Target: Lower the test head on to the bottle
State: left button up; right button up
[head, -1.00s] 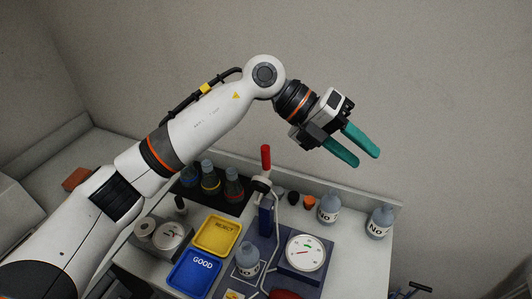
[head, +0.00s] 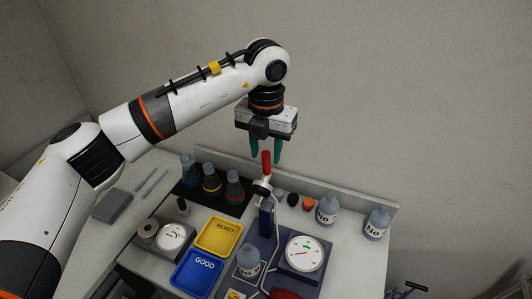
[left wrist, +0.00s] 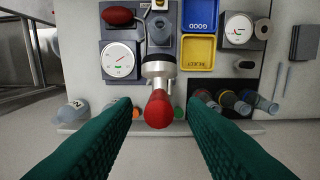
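The test stand has a lever with a red grip (head: 266,162) that stands upright above a blue column (head: 266,220). In the left wrist view the red grip (left wrist: 158,109) lies between my fingers in the picture, with the grey test head (left wrist: 159,66) just beyond it. A grey-blue bottle (head: 248,262) stands on the blue base beside the column; it shows partly in the left wrist view (left wrist: 161,28). My left gripper (head: 265,161) points down with teal fingers open, just above or around the grip's top; contact is unclear. My right gripper is not in view.
A round gauge (head: 304,253) sits right of the column. A yellow REJECT tray (head: 219,233) and blue GOOD tray (head: 196,270) lie left. Flasks (head: 211,181) stand behind them. Labelled bottles (head: 327,208) stand right, by the low back wall (head: 352,193).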

aim_at(266, 182)
pick_arm(q)
jog(key=shift+f+p, duration=0.35)
jog(key=shift+f, duration=1.3)
grip_shut()
